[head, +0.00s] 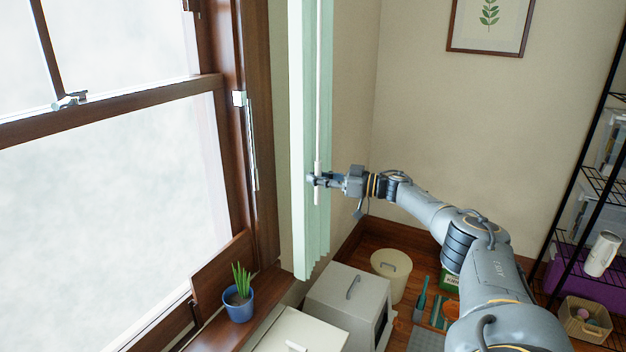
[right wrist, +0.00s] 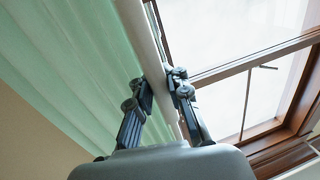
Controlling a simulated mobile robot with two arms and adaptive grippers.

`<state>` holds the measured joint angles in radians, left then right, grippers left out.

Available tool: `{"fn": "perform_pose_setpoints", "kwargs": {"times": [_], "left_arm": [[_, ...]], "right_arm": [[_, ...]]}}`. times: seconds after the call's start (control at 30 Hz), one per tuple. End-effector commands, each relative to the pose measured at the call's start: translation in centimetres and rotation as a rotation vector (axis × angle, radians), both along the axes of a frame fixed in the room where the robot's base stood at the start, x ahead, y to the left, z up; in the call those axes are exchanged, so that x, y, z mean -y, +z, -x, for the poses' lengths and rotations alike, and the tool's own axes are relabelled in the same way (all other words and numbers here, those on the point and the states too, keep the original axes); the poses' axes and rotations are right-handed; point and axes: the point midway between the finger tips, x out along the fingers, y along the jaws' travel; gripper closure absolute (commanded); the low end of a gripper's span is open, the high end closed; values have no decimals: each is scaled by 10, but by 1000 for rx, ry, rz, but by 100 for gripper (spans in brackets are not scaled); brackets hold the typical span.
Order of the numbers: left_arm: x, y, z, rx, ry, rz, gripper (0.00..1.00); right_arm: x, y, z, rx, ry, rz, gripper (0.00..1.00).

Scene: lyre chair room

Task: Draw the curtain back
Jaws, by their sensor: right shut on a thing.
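The pale green curtain (head: 312,225) hangs bunched in a narrow strip at the right side of the window. A thin white wand (head: 318,90) hangs upright against it. My right gripper (head: 313,181) is shut on the lower part of the wand, beside the curtain. In the right wrist view the gripper's fingers (right wrist: 158,90) sit on both sides of the white wand (right wrist: 146,45), and the curtain (right wrist: 60,70) spreads to the left of it. The window (head: 110,170) is uncovered across its visible glass. My left gripper is not in view.
A blue pot with a plant (head: 238,300) stands on the sill. Below the curtain are a grey box (head: 345,295), a white cabinet (head: 300,333) and a cream bin (head: 391,270). A black shelf rack (head: 580,215) stands at the right.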

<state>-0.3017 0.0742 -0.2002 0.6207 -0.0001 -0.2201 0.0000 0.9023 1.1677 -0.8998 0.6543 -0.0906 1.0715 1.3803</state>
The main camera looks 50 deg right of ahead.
Motion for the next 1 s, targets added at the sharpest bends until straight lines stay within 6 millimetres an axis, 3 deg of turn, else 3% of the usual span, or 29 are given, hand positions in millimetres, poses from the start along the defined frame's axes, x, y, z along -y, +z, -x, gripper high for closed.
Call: {"fn": "perform_pose_setpoints", "kwargs": {"times": [0.03,0.07,0.1,0.17,0.2,0.57,1.0], "left_arm": [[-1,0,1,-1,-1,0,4],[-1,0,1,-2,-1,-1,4],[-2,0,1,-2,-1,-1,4],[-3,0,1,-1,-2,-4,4],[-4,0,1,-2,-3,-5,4],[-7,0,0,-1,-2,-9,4],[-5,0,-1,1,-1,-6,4]], "right_arm": [[5,-5,3,-13,-11,9,100],[5,-5,3,-13,-11,9,83],[5,-5,3,-13,-12,10,75],[5,-4,2,-11,-11,8,62],[5,-4,2,-10,-10,7,61],[5,-1,5,-3,-7,3,61],[45,-3,80,-10,-11,5,61]]}}
